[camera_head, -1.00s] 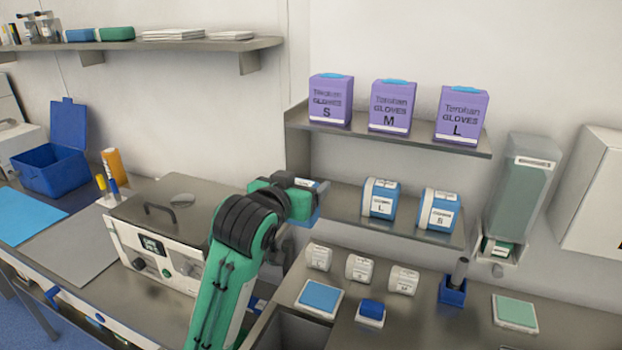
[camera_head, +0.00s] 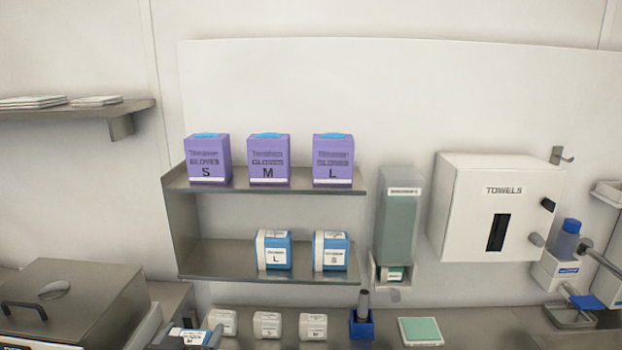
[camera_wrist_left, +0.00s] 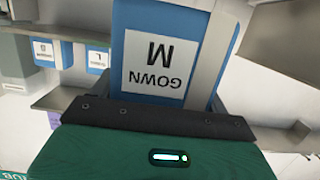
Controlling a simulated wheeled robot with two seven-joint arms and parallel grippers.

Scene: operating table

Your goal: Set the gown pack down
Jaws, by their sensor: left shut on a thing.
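The gown pack, blue with a white band and a label reading GOWN M, fills the upper middle of the left wrist view (camera_wrist_left: 178,28). The label appears upside down there. My left gripper (camera_wrist_left: 160,108) is shut on it. In the head view only a small part of the held pack (camera_head: 190,336) shows at the bottom left edge, in front of the lower counter. Most of the left gripper is cut off by the frame there. My right gripper is in neither view.
Gown packs L (camera_head: 273,250) and S (camera_head: 331,251) stand on the lower shelf (camera_head: 230,262), whose left end is bare. Glove boxes (camera_head: 268,159) stand above. Small white rolls (camera_head: 267,324), a blue holder (camera_head: 361,326) and a green pad (camera_head: 421,330) occupy the counter.

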